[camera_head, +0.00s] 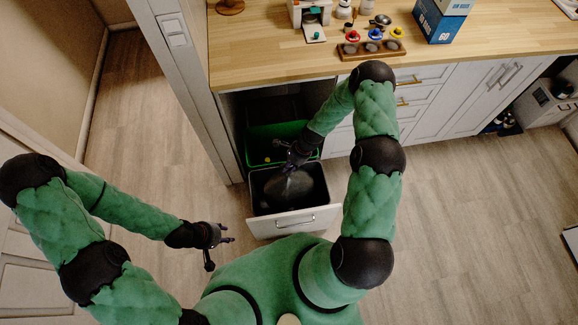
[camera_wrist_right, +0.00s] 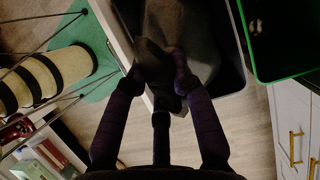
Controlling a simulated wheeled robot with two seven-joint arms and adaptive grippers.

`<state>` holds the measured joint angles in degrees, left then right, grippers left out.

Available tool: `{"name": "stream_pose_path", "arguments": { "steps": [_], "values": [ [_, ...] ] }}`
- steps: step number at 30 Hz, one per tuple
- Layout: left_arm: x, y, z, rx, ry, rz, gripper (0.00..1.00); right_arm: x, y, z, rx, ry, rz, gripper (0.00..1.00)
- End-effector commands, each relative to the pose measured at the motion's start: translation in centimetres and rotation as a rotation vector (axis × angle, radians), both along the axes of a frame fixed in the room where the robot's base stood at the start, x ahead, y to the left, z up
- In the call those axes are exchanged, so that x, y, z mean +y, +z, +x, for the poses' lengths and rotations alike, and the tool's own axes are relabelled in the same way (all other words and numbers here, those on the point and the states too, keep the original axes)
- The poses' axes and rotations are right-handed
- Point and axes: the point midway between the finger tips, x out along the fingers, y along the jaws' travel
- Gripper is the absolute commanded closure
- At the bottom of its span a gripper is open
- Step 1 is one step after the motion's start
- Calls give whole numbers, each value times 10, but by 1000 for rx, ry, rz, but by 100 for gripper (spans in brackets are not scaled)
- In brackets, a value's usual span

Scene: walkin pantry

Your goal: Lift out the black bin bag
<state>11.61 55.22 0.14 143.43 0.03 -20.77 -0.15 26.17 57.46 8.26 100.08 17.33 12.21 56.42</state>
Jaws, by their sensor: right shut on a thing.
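The black bin bag (camera_head: 289,188) sits in a dark bin (camera_head: 262,202) in the pulled-out drawer with a white front (camera_head: 294,222). My right gripper (camera_head: 290,168) is above the bin and shut on the bag's top. In the right wrist view, the bag (camera_wrist_right: 190,45) is dark grey, and my right gripper's fingers (camera_wrist_right: 160,85) close on a gathered part of it. The bag's bottom is hidden in the bin. My left gripper (camera_head: 222,243) is out over the floor left of the drawer, with its fingers apart and nothing between them.
A green bin (camera_head: 266,145) stands behind the black bin, under the counter. The wooden countertop (camera_head: 260,60) above holds a wooden tray (camera_head: 371,50), a blue box (camera_head: 437,24) and a coffee machine (camera_head: 309,14). Floor to the right is free.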

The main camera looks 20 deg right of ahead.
Motion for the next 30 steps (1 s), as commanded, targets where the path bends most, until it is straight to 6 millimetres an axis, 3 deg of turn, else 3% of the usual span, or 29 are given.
{"name": "stream_pose_path", "arguments": {
  "steps": [30],
  "values": [
    [0,50,0,0,0,0,60,-1,62,1,-3,0,-1,100]
  ]
}}
